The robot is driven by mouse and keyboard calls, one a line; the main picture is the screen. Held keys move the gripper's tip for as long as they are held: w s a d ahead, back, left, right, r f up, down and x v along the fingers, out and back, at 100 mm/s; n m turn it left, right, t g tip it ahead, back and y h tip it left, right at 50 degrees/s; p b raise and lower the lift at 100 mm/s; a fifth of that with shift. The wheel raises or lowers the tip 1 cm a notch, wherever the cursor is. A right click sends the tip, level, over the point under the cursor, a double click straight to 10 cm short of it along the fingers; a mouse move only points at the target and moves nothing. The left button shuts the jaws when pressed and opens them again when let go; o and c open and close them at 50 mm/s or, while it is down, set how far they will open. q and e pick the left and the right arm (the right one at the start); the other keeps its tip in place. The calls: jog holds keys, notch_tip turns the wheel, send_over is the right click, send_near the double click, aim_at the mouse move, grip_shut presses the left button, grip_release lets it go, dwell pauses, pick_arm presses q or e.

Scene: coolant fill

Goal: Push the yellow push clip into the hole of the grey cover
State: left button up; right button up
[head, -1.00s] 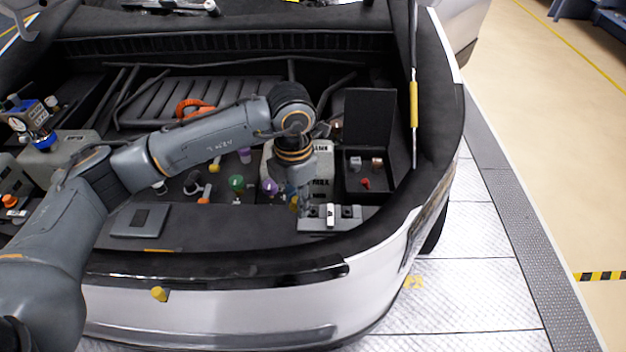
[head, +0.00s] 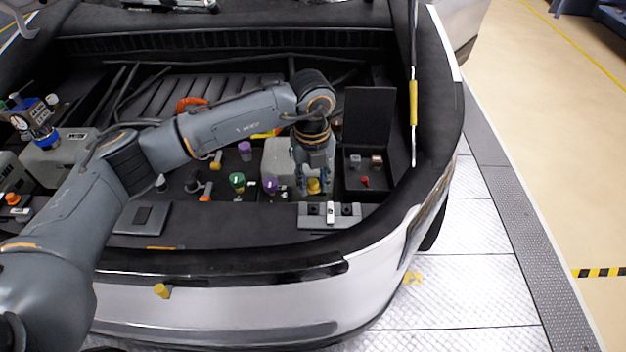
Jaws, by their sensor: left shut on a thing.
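My left gripper (head: 312,186) reaches down in front of the pale tank, shut on a yellow piece (head: 314,187) at its fingertips. Whether this piece is the push clip is too small to tell. Another small yellow piece (head: 161,291) shows at the front bumper, well away from the gripper. A grey cover-like plate (head: 330,222) with dark round fittings and a pale middle piece lies just below the gripper, apart from it. No hole can be made out on it for certain. My right gripper is out of view.
A pale tank (head: 278,160) stands behind the gripper. An open black box (head: 368,120) with small parts is to the right. Green (head: 237,181) and purple (head: 270,185) caps stand to the left. A flat grey plate (head: 140,219) lies further left.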

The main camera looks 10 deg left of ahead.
pick_arm(q)
jog(key=shift+f+b, duration=2.4)
jog(key=shift+f, duration=0.5)
jog(key=shift+b, duration=0.4)
jog(key=shift+f, duration=0.15)
jog(key=shift+f+b, duration=0.35)
jog(key=shift+f+b, duration=0.4)
jog(key=shift+f, duration=0.1)
jog(key=shift+r, duration=0.15)
